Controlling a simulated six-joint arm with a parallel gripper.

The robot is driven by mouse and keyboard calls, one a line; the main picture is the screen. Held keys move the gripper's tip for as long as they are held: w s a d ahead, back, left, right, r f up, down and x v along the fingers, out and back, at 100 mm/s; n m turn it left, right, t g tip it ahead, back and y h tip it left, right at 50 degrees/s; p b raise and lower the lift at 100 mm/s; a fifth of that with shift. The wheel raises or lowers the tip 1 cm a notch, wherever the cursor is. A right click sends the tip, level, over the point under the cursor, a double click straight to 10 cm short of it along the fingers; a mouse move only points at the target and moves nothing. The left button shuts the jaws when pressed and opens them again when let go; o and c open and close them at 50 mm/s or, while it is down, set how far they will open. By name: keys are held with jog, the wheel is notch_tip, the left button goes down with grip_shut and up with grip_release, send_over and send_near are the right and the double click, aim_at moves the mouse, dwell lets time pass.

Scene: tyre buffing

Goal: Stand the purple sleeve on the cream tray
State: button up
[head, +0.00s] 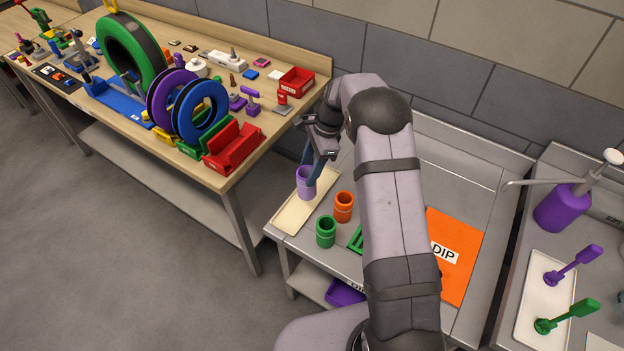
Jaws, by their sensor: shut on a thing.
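The purple sleeve (306,184) is upright at the cream tray (291,220), over the tray's middle part. I cannot tell whether its base touches the tray. My gripper (311,172) points down at the sleeve and is shut on it, with a finger showing at the sleeve's right side. The cream tray lies along the left edge of the grey bench. My arm hides part of the bench to the right.
An orange sleeve (344,206) and a green sleeve (326,231) stand just right of the tray. An orange DIP mat (452,254) lies beyond my arm. A wooden bench (225,172) with tyres and red bins (296,81) is at the left.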

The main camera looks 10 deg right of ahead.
jog(key=w+m, duration=0.1)
jog(key=w+f+m+t, duration=0.1)
jog(key=m, duration=0.1)
jog(key=w+d+m, duration=0.1)
jog(key=m, duration=0.1)
jog(key=shift+w+f+t, duration=0.15)
jog(key=shift+w+t, duration=0.15)
jog(key=shift+w, duration=0.05)
jog(key=shift+f+b, duration=0.15)
jog(key=shift+b, duration=0.2)
notch_tip(320, 180, down, 6)
jog(key=b, duration=0.4)
jog(key=shift+b, duration=0.3)
jog(key=shift+f, duration=0.1)
jog(key=o, duration=1.4)
notch_tip(320, 180, up, 7)
jog(key=p, duration=0.6)
